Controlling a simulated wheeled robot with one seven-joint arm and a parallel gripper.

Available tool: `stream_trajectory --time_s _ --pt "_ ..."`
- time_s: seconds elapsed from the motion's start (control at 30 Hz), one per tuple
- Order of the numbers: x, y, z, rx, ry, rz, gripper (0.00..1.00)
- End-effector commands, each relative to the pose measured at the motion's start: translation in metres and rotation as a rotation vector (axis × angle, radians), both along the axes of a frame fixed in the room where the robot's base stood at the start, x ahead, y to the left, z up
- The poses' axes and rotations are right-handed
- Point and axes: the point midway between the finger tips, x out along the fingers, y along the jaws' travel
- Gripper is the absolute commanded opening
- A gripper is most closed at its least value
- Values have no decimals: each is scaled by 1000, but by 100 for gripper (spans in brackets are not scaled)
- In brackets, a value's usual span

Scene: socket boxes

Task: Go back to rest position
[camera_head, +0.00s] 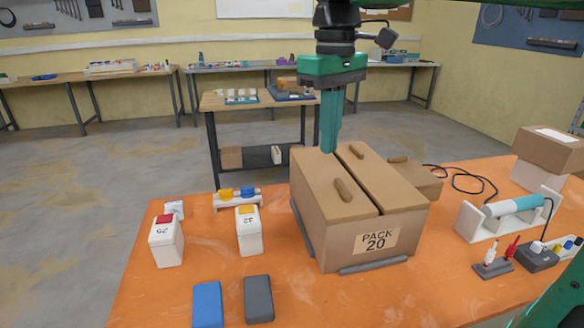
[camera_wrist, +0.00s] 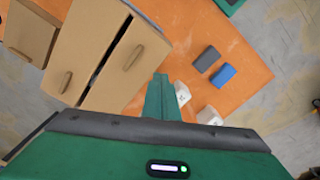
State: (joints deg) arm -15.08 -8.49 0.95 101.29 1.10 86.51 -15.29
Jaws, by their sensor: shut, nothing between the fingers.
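My gripper (camera_head: 330,148) points straight down in the head view, its green fingers together and empty. Its tips are at or just behind the far left top edge of the cardboard box marked PACK 20 (camera_head: 335,225); I cannot tell whether they touch it. The box's two lids are closed, with a narrow gap between them and a brown handle on each. In the wrist view my gripper (camera_wrist: 160,80) shows its fingers together above the orange table, beside the box (camera_wrist: 100,45).
On the orange table (camera_head: 180,290) stand two white containers (camera_head: 249,232), a blue block (camera_head: 207,304) and a grey block (camera_head: 258,299). A cylindrical tool on a white stand (camera_head: 512,207), a cable and small plugs lie right. A brown box (camera_head: 550,148) is at the far right.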

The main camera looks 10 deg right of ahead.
Motion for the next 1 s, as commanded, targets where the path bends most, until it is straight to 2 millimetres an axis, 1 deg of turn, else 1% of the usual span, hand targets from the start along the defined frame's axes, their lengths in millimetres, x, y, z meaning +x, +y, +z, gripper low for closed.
stream_trajectory --time_s 0.07,0.13,0.17,0.27,0.3,0.37,0.4,0.47,0.5,0.57,0.6,0.7,0.8,0.9,1.0 --pt "0 -1 -1 0 0 -5 0" --pt "-2 -10 -6 0 1 -31 0" --pt "-4 -16 -9 0 1 -52 0" --pt "-16 -49 -29 1 3 -169 0" --pt "-24 -67 -41 2 2 -235 0" --pt "-40 -96 -60 3 3 -342 0" --pt "-53 -114 -75 3 3 -419 0" --pt "-73 -140 -97 5 3 -532 0" --pt "-89 -155 -111 5 2 -605 0" --pt "-113 -175 -133 6 5 -711 0" --pt "-129 -185 -147 6 4 -776 0" --pt "-165 -204 -177 7 7 -915 0" --pt "-191 -213 -199 6 9 -1011 0" --pt "-206 -216 -211 7 10 -1066 0" --pt "-212 -217 -215 6 9 -1086 0"
